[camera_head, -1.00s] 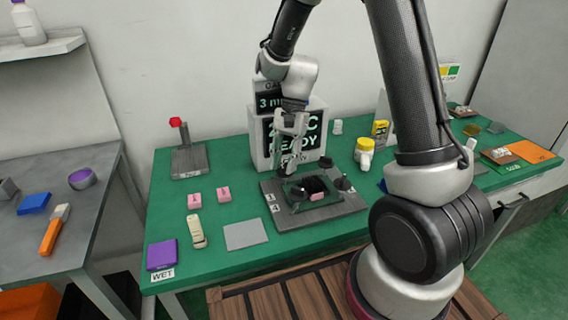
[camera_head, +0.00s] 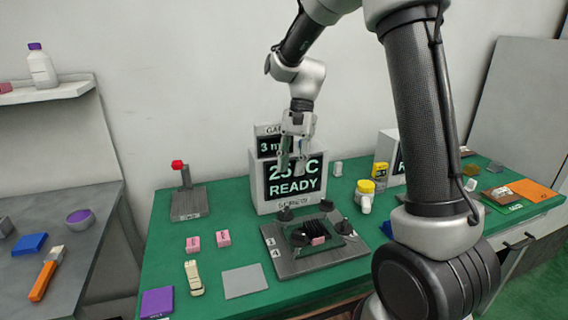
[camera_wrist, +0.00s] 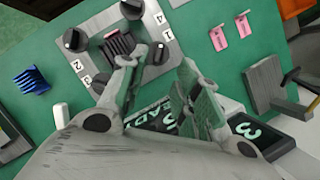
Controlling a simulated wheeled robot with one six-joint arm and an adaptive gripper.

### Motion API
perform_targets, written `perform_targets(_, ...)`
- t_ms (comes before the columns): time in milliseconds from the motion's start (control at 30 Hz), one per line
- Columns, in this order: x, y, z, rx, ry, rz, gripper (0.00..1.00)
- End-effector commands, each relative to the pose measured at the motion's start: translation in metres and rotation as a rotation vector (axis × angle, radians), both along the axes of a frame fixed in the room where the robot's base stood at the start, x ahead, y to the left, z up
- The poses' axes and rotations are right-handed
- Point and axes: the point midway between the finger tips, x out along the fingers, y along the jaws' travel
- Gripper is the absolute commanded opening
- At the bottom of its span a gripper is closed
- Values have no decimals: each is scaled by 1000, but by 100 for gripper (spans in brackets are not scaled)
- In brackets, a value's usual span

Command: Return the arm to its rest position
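My gripper (camera_head: 292,160) hangs above the green table in front of the display box (camera_head: 290,188) that reads READY. It is raised clear of the objects on the table. In the wrist view my gripper (camera_wrist: 160,95) has its two fingers spread apart with nothing between them. Below it lies the grey fixture plate (camera_head: 290,268) with dark knobs and numbered labels.
A red-tipped lever (camera_head: 178,165) stands on a grey base at the left. A yellow-lidded jar (camera_head: 365,194) stands right. Air above the table's left is free.

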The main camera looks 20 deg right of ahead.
Motion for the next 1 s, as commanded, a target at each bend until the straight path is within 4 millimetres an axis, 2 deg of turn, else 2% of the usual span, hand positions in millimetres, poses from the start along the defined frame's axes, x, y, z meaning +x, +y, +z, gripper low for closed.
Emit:
perform_targets(167,0,0,0,5,-5,17,32)
perform_targets(267,3,-1,-1,18,-37,82,32)
perform_targets(333,-2,-7,-10,19,-56,165,32)
perform_targets(367,-9,-12,-16,18,-57,213,32)
perform_targets(433,-30,-25,-13,10,-102,340,32)
perform_targets(667,-84,-61,22,-35,-262,579,32)
perform_targets(800,-125,-82,46,-87,-376,698,32)
perform_targets(1000,-186,-108,72,-194,-544,777,32)
